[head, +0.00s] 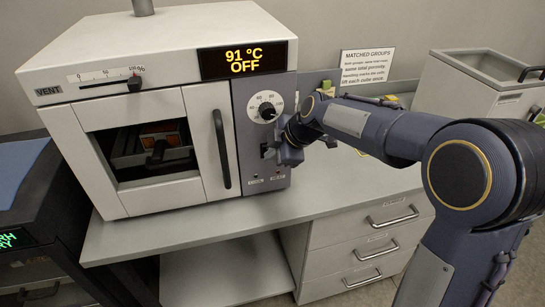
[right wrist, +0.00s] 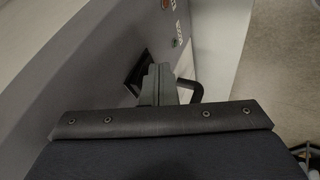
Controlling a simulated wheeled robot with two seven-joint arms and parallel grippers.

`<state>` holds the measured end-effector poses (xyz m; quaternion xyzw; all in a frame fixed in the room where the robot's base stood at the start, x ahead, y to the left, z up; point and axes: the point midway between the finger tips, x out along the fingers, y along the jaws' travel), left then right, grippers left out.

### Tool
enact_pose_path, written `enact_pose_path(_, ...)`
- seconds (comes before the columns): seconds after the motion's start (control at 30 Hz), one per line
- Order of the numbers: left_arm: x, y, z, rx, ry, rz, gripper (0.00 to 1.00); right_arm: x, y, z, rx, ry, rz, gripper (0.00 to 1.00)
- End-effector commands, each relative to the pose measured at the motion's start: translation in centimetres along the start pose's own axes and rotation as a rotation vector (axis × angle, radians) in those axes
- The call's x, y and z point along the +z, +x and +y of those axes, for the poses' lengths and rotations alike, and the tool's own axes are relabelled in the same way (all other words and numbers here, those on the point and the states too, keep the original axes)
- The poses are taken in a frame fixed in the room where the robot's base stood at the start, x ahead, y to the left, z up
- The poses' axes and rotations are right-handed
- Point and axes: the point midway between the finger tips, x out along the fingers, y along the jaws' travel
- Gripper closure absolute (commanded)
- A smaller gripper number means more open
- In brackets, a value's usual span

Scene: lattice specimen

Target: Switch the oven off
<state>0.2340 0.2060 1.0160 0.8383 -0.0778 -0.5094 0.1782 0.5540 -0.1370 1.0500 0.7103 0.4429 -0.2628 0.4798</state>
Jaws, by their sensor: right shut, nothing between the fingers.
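The white oven (head: 150,95) stands on the bench at the left of the head view. Its display (head: 243,60) reads "91 °C" and "OFF" in yellow. A round white dial (head: 266,107) sits on the grey control panel, with two small marked spots low on the panel. My right gripper (head: 280,152) is shut and empty at the panel, below the dial. In the right wrist view its fingers (right wrist: 158,85) are together beside a dark switch-like part (right wrist: 138,72) on the panel; whether they touch cannot be told. My left gripper is not in view.
The oven door has a window and a black vertical handle (head: 221,148). A vent slider (head: 134,84) is on the oven's upper front. A sign (head: 366,67) and a grey bin (head: 470,95) stand at right. Drawers (head: 360,245) are under the bench, whose front is clear.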

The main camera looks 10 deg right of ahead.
Motion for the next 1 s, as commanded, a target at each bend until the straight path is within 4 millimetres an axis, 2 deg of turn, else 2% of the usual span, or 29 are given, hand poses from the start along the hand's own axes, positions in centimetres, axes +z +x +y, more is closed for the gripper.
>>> enact_pose_path(0.5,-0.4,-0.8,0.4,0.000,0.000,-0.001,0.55,-0.7,-1.4,0.8,0.002,0.000,0.001,1.00)
enact_pose_path(1.0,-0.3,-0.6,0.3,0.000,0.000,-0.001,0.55,-1.1,-1.4,0.6,0.001,-0.001,0.001,1.00)
